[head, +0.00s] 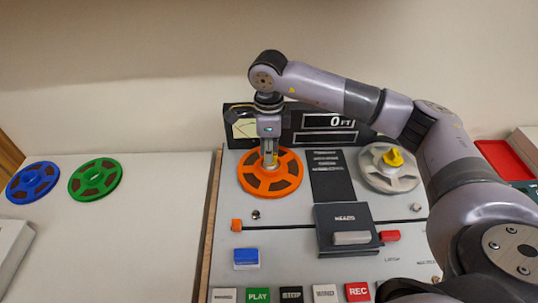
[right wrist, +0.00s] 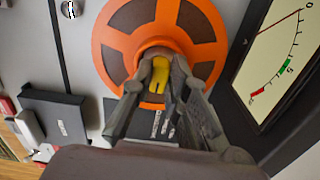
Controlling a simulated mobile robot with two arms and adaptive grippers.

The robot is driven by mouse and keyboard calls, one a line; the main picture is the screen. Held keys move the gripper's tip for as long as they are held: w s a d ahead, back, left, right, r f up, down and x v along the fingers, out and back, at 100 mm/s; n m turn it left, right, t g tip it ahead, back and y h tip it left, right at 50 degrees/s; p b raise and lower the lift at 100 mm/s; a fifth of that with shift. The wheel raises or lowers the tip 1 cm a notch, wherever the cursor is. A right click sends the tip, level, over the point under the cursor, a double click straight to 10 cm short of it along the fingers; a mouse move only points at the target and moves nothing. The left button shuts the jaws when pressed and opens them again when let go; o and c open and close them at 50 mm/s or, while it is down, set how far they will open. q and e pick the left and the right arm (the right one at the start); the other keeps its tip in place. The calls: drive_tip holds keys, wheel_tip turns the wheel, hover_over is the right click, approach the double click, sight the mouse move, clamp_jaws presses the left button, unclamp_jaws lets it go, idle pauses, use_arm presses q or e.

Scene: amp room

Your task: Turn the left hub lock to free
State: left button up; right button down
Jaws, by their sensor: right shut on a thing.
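The orange reel (head: 250,183) sits on the left hub of the tape machine. The left hub lock, a yellow knob (right wrist: 160,75), stands at the reel's centre in the right wrist view. My right gripper (head: 269,160) points down over the orange reel and is shut on this yellow knob, one finger on each side; it also shows in the right wrist view (right wrist: 158,85). In the head view the fingers mostly hide the left knob. The right hub (head: 375,179) carries a grey reel with its own yellow knob (head: 394,158). My left gripper is not in view.
A black heads block (head: 345,214) stands mid-deck, with a meter (head: 243,125) and a counter (head: 330,121) reading 0 FT behind. Labelled buttons (head: 257,295) line the front. Blue (head: 33,181) and green (head: 75,184) reels lie at left. A red tray (head: 507,158) is at right.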

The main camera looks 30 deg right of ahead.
drive_tip(key=shift+r+n, duration=0.1)
drive_tip(key=shift+n, duration=0.3)
drive_tip(key=c, duration=1.6)
unclamp_jaws()
drive_tip(key=shift+o, duration=0.2)
wheel_tip(320, 180, up, 12)
